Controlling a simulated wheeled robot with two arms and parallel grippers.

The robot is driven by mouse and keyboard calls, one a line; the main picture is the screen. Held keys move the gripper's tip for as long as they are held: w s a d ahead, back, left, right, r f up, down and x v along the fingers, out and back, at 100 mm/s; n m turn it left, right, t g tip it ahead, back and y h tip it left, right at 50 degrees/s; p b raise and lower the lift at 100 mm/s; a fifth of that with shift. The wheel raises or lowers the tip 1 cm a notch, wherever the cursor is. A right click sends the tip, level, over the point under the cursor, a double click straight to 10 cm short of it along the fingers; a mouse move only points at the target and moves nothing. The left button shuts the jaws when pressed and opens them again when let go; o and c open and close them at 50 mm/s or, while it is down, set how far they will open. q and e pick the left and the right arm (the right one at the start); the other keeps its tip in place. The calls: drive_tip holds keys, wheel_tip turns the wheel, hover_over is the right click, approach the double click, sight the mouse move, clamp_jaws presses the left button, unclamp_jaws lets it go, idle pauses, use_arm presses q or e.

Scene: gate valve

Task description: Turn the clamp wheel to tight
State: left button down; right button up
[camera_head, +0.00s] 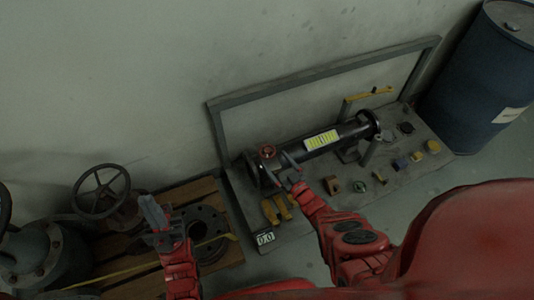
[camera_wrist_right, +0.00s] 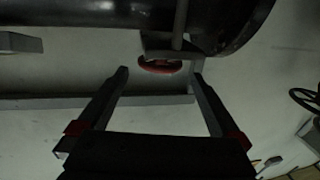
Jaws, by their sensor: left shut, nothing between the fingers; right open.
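My right gripper (camera_head: 288,168) is open, just in front of and to the right of the wheel. In the right wrist view, the red wheel (camera_wrist_right: 160,66) shows partly, seen edge-on between the open fingertips of my right gripper (camera_wrist_right: 160,73). A dark bracket and rod (camera_wrist_right: 180,30) cover part of it. I cannot tell whether the fingers touch it. My left gripper (camera_head: 152,214) is shut and empty, above the wooden pallet (camera_head: 190,191).
A grey board (camera_head: 298,229) with a raised frame (camera_head: 320,73) carries the pipe and several small brass and yellow parts. A blue drum (camera_head: 478,75) stands at right. A large dark handwheel (camera_head: 101,190) and a round flange (camera_head: 206,238) are at left.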

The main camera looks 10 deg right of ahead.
sight(267, 150)
drive_tip(key=b+x, duration=0.2)
drive_tip(key=x, duration=0.3)
drive_tip(key=shift+f, duration=0.2)
drive_tip(key=shift+x, duration=0.8)
drive_tip(key=shift+r, duration=0.15)
drive_tip(key=c, duration=1.1)
